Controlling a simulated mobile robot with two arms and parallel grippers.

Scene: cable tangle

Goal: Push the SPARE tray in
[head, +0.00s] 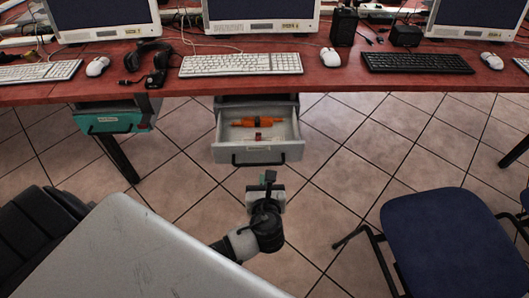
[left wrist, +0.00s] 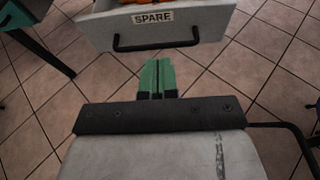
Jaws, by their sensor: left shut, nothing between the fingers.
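The SPARE tray (head: 258,152) is a light grey drawer under the red desk, pulled out toward me. In the left wrist view its front (left wrist: 195,20) carries a SPARE label (left wrist: 153,17) and a black bar handle (left wrist: 156,45). An orange tool (head: 250,123) and a small red item (head: 258,137) lie inside it. My left gripper (head: 268,178) is in front of and below the tray's front, apart from it in the picture. Its green fingertips (left wrist: 157,75) are shut with nothing between them, just short of the handle. My right gripper is not in view.
A teal tray (head: 113,121) hangs under the desk at left, near a dark desk leg (head: 118,157). A blue chair (head: 445,235) stands at right and a black chair (head: 45,225) at left. The red desktop (head: 330,92) holds keyboards, mice and monitors.

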